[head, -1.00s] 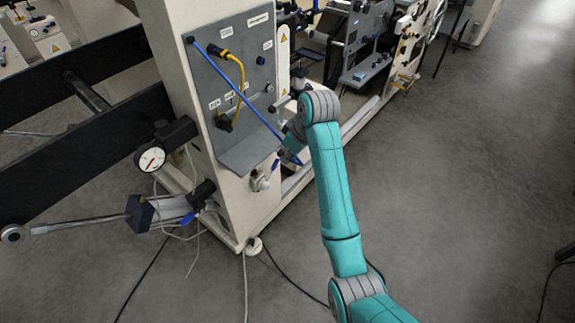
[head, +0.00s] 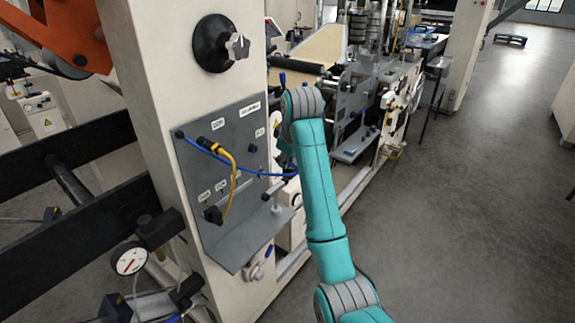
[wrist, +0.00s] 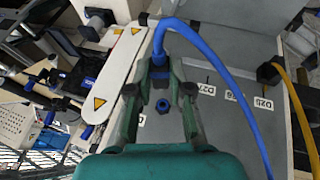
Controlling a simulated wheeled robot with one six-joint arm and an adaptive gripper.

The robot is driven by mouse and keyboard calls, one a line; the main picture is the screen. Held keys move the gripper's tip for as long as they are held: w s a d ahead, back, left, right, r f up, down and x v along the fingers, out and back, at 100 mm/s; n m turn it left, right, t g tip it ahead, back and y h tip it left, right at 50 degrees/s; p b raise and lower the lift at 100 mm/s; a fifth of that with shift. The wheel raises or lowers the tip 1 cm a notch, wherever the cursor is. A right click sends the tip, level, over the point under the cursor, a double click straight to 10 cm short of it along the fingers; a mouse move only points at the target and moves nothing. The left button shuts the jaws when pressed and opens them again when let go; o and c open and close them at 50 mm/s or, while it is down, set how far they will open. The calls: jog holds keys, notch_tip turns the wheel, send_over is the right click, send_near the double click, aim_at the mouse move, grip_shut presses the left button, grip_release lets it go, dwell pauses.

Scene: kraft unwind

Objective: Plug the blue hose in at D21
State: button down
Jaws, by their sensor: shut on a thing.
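In the wrist view, my gripper (wrist: 161,76) is shut on the end of the blue hose (wrist: 214,66), which loops away to the right. A blue-ringed port (wrist: 163,106) shows between my fingers, apart from the held end. A white label (wrist: 140,120) near it is too small to read. In the head view, the blue hose (head: 262,174) runs from the upper left of the grey panel (head: 240,236) and passes behind my arm. My gripper is hidden there. A blue port (head: 253,148) sits on the panel's right side, under a small label.
A yellow hose (head: 235,178) hangs between two connectors on the panel; it also shows in the wrist view (wrist: 296,110). A ledge juts out along the panel's bottom. A black knob (head: 212,44) sits above. Open floor lies to the right.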

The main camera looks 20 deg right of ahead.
jog(key=shift+w+a, duration=0.85)
jog(key=shift+w, duration=0.3)
jog(key=shift+w+a, duration=0.85)
jog(key=shift+w, duration=0.3)
jog(key=shift+w+a, duration=0.6)
jog(key=shift+w, duration=0.25)
dwell(1.8)
jog(key=c, duration=1)
grip_release()
